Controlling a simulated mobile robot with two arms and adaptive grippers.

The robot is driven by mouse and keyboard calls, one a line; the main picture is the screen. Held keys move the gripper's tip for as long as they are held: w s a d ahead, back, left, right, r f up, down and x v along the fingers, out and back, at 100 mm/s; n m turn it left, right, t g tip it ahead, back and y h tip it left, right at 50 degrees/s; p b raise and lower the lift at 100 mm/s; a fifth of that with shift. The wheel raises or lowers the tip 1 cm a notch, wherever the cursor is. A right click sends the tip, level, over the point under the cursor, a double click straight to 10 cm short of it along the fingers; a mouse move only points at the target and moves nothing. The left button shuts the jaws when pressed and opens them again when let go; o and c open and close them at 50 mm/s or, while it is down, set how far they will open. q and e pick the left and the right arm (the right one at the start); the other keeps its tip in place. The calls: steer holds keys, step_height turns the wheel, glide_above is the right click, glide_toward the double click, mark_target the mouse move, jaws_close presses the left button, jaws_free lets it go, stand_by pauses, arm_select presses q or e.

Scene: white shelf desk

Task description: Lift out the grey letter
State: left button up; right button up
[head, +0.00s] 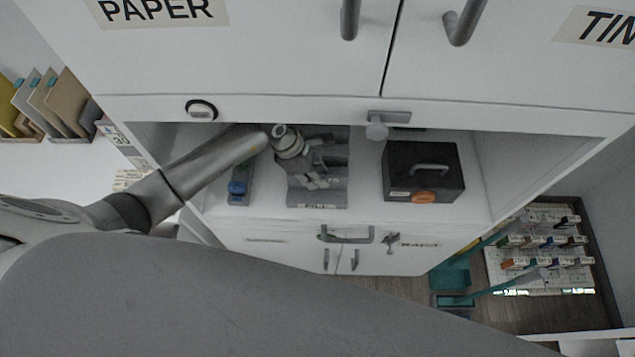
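My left arm reaches from the left into the open shelf bay. My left gripper (318,182) is over a grey holder (320,200) there. The gripper is small and grey against grey, so I cannot tell whether its fingers are open or shut, or whether anything is between them. I cannot make out a grey letter in the holder; the gripper covers part of it. At the far left, a rack holds several upright letter-like cards, among them a greyish one (27,97) and a tan one (68,98). My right gripper is not in view.
A black box (422,172) with a handle and orange round tag stands right in the bay. A blue-topped item (238,188) stands left of the holder. A rack of small boxes (540,245) is lower right.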

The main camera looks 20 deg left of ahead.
arm_select(q)
jaws_close()
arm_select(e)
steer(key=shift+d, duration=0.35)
arm_select(q)
steer(key=shift+r, duration=0.1)
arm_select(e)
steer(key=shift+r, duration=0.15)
arm_select(q)
steer(key=shift+r+b, duration=0.4)
steer(key=shift+s+d+r+b, duration=0.1)
steer(key=shift+s+r+b, duration=0.15)
steer(key=shift+r+b, duration=0.25)
steer(key=shift+s+d+r+b, duration=0.1)
steer(key=shift+s+r+b, duration=0.2)
steer(key=shift+r, duration=0.3)
steer(key=s+d+b, duration=0.2)
steer(key=s+b, duration=0.1)
steer(key=s, duration=0.5)
steer(key=s+d+b, duration=0.2)
steer(key=s+b, duration=0.1)
steer(key=s, duration=0.5)
steer(key=shift+s+d+r+b, duration=0.15)
steer(key=shift+d+r+b, duration=0.05)
steer(key=shift+d+b, duration=0.1)
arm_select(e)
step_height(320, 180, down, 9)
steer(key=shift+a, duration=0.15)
